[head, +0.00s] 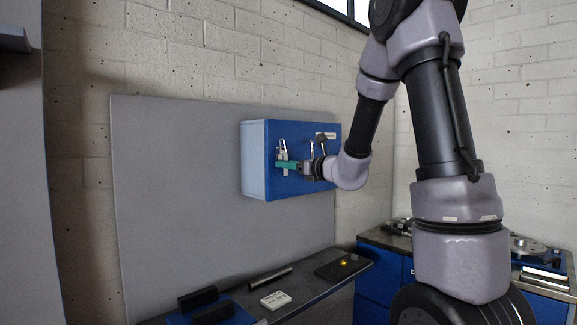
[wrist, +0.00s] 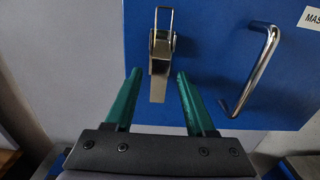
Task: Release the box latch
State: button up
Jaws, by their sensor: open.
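The blue box (head: 262,142) is mounted on a grey panel on the wall. Its blue front face (wrist: 225,60) fills most of the wrist view. The metal latch (wrist: 161,52) sits near the left side of that face, with its lever hanging down; it also shows in the head view (head: 283,150). My gripper (wrist: 155,78) has green fingers and is open. Its fingertips are on either side of the lower part of the latch lever, with a gap on each side. In the head view my gripper (head: 280,165) is at the box front; whether it touches the latch is unclear.
A chrome handle (wrist: 252,72) stands out from the box front to the right of my fingers, beside a partly visible white label (wrist: 310,18). Below is a workbench (head: 305,289) with a metal rod (head: 270,279), black blocks and a dark plate (head: 343,267).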

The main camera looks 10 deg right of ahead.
jog(key=shift+w+a, duration=0.15)
jog(key=shift+w, duration=0.05)
grip_shut()
dwell(1.4)
